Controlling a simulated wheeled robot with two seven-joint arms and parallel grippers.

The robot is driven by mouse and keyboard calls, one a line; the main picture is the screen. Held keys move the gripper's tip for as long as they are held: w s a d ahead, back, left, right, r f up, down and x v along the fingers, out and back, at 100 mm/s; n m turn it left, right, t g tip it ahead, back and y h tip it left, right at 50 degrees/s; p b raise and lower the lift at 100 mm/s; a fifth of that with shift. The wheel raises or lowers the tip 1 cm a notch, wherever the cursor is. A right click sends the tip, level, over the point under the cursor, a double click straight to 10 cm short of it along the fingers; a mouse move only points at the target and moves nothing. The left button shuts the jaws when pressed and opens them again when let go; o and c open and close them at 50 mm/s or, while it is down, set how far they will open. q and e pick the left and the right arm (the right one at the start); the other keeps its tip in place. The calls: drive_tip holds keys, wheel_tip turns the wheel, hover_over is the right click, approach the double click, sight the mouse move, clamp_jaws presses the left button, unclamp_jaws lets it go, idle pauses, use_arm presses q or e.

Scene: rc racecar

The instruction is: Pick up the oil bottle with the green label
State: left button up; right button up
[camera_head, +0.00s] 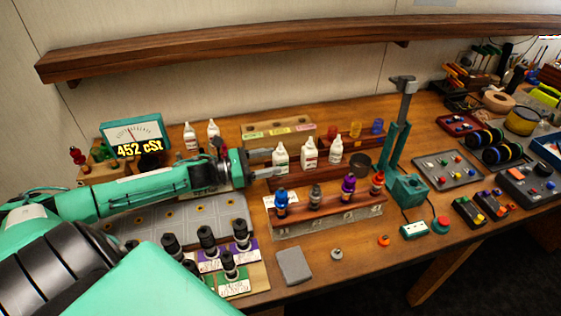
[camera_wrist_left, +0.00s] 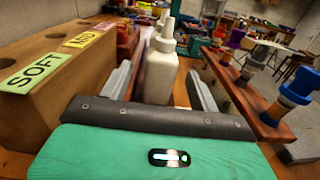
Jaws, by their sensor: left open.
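Three white oil bottles stand in a row on a wooden rack in the head view: a left one (camera_head: 281,160), a middle one (camera_head: 309,154) and a right one (camera_head: 335,149). The left one seems to have a greenish label, but it is too small to be sure. My left gripper (camera_head: 270,162) is open, reaching from the left at the left bottle. In the left wrist view a white bottle (camera_wrist_left: 160,72) stands upright between the open fingers of the left gripper (camera_wrist_left: 160,90); its label is not visible there. My right gripper is not in view.
A wooden block with coloured labels (camera_wrist_left: 45,85) stands close on the left in the wrist view. A rack of coloured shock parts (camera_head: 325,218) is in front of the bottles. Two more white bottles (camera_head: 191,137) stand behind my left arm. A green press stand (camera_head: 404,188) is at right.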

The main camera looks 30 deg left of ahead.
sight(286, 158)
use_arm(q)
drive_tip(key=shift+r+p+x, duration=0.1)
drive_tip(key=shift+p+x, duration=0.4)
drive_tip(key=shift+x, duration=0.3)
drive_tip(key=shift+r+p+x, duration=0.15)
drive_tip(key=shift+p+x, duration=0.3)
drive_tip(key=shift+x, duration=0.4)
drive_tip(key=shift+f+p+x, duration=0.2)
drive_tip(key=shift+p+x, duration=0.1)
drive_tip(key=shift+x, duration=0.65)
drive_tip(key=shift+c, duration=0.4)
drive_tip(key=c, duration=1)
